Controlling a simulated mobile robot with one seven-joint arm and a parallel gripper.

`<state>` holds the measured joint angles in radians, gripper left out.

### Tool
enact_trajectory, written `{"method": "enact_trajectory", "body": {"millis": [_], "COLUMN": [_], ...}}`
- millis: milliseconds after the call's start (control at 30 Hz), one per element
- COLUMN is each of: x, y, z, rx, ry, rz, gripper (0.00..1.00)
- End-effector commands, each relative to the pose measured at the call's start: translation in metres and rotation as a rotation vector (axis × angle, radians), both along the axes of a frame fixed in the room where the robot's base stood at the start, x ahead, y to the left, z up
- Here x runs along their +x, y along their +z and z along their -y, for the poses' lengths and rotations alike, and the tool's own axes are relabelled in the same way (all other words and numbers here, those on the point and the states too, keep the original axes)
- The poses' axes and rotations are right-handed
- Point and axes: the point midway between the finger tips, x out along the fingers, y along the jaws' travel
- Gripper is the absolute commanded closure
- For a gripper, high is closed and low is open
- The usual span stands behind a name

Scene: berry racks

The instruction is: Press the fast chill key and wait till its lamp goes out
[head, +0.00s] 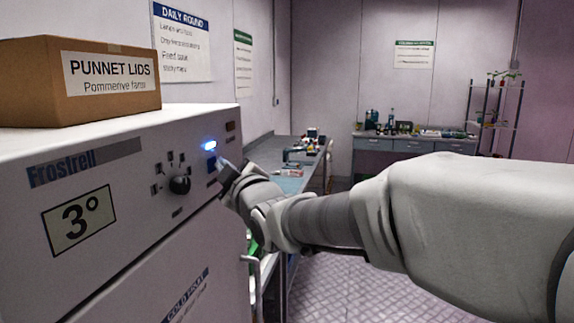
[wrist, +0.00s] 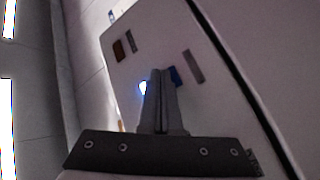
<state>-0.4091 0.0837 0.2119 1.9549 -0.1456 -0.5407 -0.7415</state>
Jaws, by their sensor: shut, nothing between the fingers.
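The fast chill key looks to be the dark blue square key (head: 212,163) on the white Frostrell unit's front panel (head: 130,190). A blue lamp (head: 209,145) just above it is lit. My gripper (head: 223,170) is shut and empty, its tips right beside the key; I cannot tell if they touch it. In the wrist view the closed fingers (wrist: 161,72) point at the panel and partly cover the key (wrist: 176,76). The lit lamp (wrist: 143,87) shows at their left. The label by the key is too small to read.
A punnet lids box (head: 85,80) stands on the unit. A bench (head: 270,150) runs behind, with a rack (head: 494,105) at the far right.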

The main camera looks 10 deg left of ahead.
Motion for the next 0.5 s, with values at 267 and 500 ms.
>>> {"method": "enact_trajectory", "body": {"millis": [267,500], "x": [-0.001,-0.001], "y": [0.001,0.0], "z": [0.0,0.01], "rx": [0.0,-0.001], "ry": [0.001,0.001], "rz": [0.002,0.002], "gripper": [1.0,1.0]}}
